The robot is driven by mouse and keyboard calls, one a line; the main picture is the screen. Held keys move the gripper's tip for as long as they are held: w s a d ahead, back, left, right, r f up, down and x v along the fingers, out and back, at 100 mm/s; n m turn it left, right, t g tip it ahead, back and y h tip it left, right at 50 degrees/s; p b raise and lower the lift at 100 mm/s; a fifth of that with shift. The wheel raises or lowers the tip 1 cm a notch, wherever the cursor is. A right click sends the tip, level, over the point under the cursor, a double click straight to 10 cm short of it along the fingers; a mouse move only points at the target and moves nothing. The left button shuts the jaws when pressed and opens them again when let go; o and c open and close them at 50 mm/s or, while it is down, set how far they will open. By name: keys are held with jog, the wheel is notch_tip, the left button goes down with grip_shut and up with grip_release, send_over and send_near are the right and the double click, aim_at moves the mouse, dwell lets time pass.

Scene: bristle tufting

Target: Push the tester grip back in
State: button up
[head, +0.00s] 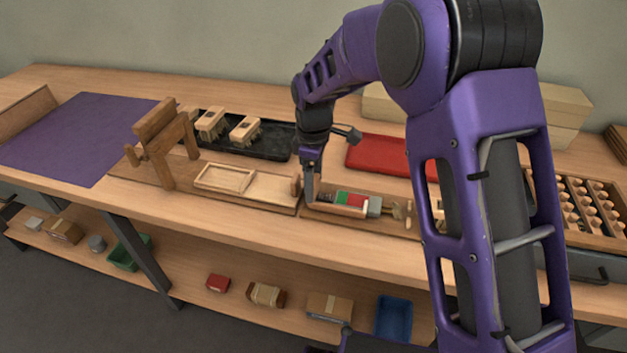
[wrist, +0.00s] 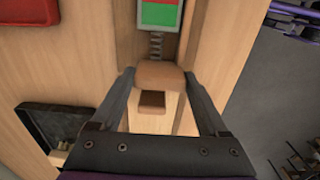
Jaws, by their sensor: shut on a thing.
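The tester (head: 352,200) lies on the bench with a red and green panel, which also shows at the top of the wrist view (wrist: 160,14). A dark coil spring (wrist: 156,46) runs between the panel and the wooden tester grip (wrist: 159,75). My gripper (wrist: 159,82) has one finger on each side of the grip and is shut on it. In the head view my gripper (head: 312,198) reaches down at the tester's left end, where the grip is mostly hidden. A grey block (head: 375,206) with pale bristles sits at the tester's right end.
A wooden tray (head: 224,178) and a small upright post (head: 295,186) stand left of my gripper. Behind are a black tray (head: 270,142) with wooden blocks and a red tray (head: 375,153). A wooden stand (head: 160,145) and purple mat (head: 75,140) are farther left.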

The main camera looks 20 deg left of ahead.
grip_shut()
jog(key=d, duration=0.5)
jog(key=shift+d+p, duration=0.3)
jog(key=shift+p, duration=0.05)
jog(key=o, duration=0.9)
grip_release()
jog(key=shift+o, duration=0.2)
jog(key=shift+r, duration=0.1)
notch_tip(320, 180, up, 17)
jog(key=p, duration=0.3)
jog(key=shift+r, duration=0.15)
